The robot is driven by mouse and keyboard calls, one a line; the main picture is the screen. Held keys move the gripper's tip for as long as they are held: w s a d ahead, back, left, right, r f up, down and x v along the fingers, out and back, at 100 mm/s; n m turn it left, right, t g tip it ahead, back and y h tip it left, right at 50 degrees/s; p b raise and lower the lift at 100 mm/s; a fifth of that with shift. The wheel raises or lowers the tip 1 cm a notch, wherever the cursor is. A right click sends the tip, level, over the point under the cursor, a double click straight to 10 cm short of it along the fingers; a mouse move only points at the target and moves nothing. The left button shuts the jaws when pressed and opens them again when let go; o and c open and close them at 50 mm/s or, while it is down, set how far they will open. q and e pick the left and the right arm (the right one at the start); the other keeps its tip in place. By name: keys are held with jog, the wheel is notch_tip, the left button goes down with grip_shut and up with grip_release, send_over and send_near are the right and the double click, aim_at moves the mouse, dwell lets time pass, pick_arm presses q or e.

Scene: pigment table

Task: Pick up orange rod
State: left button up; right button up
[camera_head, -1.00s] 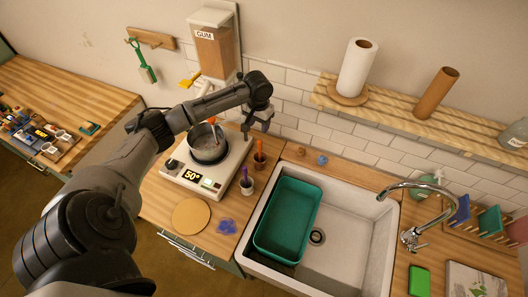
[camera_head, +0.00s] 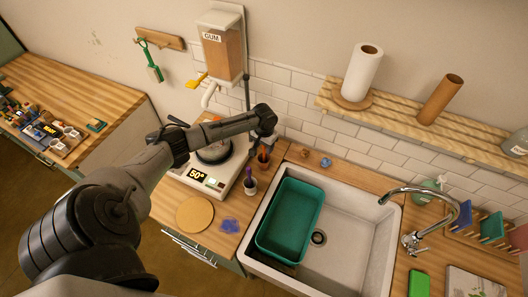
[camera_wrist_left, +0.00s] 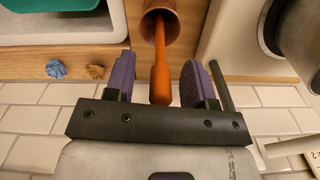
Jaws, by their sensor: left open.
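The orange rod (camera_wrist_left: 160,70) stands in a brown cup (camera_wrist_left: 168,12) in the left wrist view, its free end pointing toward my gripper. My left gripper (camera_wrist_left: 162,82) is open, with one purple-padded finger on each side of the rod. Gaps show between the rod and both pads. In the head view, the brown cup (camera_head: 263,163) stands on the counter between the hot plate and the sink. My left gripper (camera_head: 266,141) is just above that cup and hides much of the rod. My right gripper is not in view.
A hot plate (camera_head: 198,176) with a pot, partly behind my arm, stands left of the cup. A cup with a purple-handled tool (camera_head: 249,184) stands in front. The sink (camera_head: 350,222) with a green basin (camera_head: 265,230) lies to the right. The tiled wall is close behind.

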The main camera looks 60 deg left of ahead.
pick_arm(q)
jog(key=shift+f, duration=0.6)
grip_shut()
